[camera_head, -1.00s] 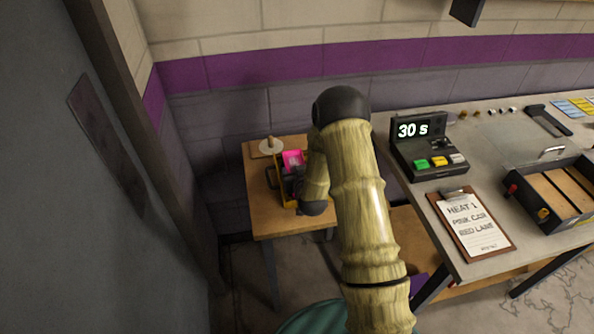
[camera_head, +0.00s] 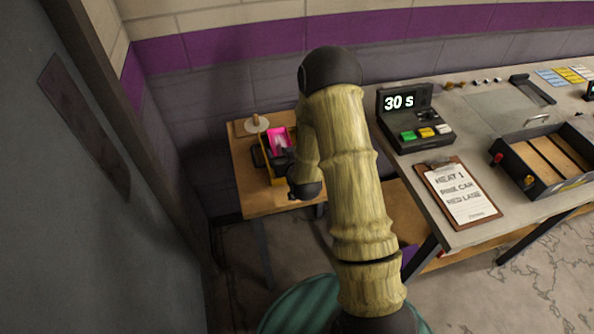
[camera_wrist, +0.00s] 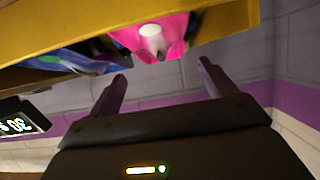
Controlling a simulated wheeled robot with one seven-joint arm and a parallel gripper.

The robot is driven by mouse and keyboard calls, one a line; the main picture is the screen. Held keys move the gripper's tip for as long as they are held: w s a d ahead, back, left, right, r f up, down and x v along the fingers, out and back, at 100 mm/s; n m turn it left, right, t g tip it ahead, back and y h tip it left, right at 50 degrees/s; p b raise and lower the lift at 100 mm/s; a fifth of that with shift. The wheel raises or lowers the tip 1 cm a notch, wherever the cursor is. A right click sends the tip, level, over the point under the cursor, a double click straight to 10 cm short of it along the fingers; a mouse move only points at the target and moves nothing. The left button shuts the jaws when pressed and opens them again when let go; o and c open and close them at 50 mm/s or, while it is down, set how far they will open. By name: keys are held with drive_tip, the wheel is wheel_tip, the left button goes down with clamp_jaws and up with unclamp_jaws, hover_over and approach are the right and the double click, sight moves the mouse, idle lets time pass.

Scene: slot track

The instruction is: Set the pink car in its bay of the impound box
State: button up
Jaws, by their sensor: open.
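The yellow impound box (camera_head: 268,167) stands on a small wooden table, partly hidden behind my arm. Bright pink (camera_head: 279,139) shows inside it; the wrist view shows this as the pink car (camera_wrist: 176,28) with a white rounded part, rising past the yellow rim (camera_wrist: 215,22). Its lower part is hidden, so I cannot tell how it sits in its bay. A blue thing (camera_wrist: 78,62) lies beside it in the box. My gripper (camera_wrist: 161,69) is open and empty, its two fingers apart and pointing toward the pink car, with a gap between.
A pale round-topped object (camera_head: 257,124) stands at the small table's (camera_head: 243,191) back left. On the right, the long bench holds a timer reading 30 s (camera_head: 415,115), a clipboard (camera_head: 459,195) and a dark tray (camera_head: 498,174). A grey panel stands close on the left.

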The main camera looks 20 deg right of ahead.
drive_tip(key=p+v, duration=0.9)
drive_tip(key=v, duration=0.3)
drive_tip(key=shift+r+p, duration=0.25)
drive_tip(key=shift+p, duration=0.15)
drive_tip(key=shift+s, duration=0.15)
idle(0.5)
